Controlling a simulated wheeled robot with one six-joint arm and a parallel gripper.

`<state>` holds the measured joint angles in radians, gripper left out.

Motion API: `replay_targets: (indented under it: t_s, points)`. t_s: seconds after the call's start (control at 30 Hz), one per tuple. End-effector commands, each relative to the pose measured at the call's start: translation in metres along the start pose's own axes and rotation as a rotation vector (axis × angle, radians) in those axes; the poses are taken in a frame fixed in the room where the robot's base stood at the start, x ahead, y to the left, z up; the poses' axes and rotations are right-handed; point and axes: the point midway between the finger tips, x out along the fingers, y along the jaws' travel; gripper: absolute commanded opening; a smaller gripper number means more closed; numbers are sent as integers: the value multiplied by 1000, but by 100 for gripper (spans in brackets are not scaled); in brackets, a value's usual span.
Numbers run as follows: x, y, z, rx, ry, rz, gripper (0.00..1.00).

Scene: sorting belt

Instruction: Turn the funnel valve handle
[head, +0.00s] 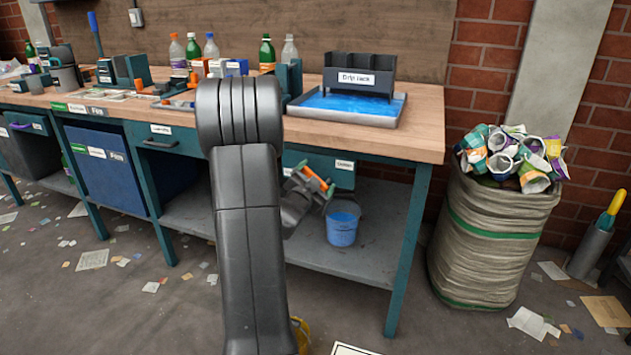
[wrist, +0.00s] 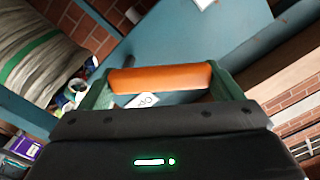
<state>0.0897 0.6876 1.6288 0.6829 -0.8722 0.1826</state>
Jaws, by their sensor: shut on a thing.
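My gripper (head: 318,182) is low in front of the bench's right drawer, beyond my dark arm. In the wrist view its two green fingers (wrist: 160,82) stand at either end of an orange bar (wrist: 160,78), and they are shut on it. The bar's orange also shows in the head view (head: 314,175). I cannot tell from these frames whether this bar is the funnel valve handle. A funnel is not clearly visible, and my arm hides part of the bench top. A small orange lever (head: 138,85) stands on the bench at left.
The teal drawer front (head: 340,178) is close behind the gripper. A blue bucket (head: 342,229) stands on the lower shelf. A water tray (head: 350,107) with a dark rack (head: 358,68) sits on the bench. A full waste sack (head: 490,235) stands at right. Paper scraps litter the floor.

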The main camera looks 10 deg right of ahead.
Motion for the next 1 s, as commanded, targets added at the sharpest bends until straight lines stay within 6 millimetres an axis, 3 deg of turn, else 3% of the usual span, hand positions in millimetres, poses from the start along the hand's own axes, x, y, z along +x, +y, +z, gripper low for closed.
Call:
replay_targets:
  t_s: [0.23,0.27,0.3,0.67,1.0]
  points:
    - [0,0,0,0,0,1,45]
    - [0,0,0,0,0,1,92]
    - [0,0,0,-1,0,1,100]
    - [-10,-1,0,-1,-1,-1,100]
    - [-81,-2,-1,-2,-4,-2,100]
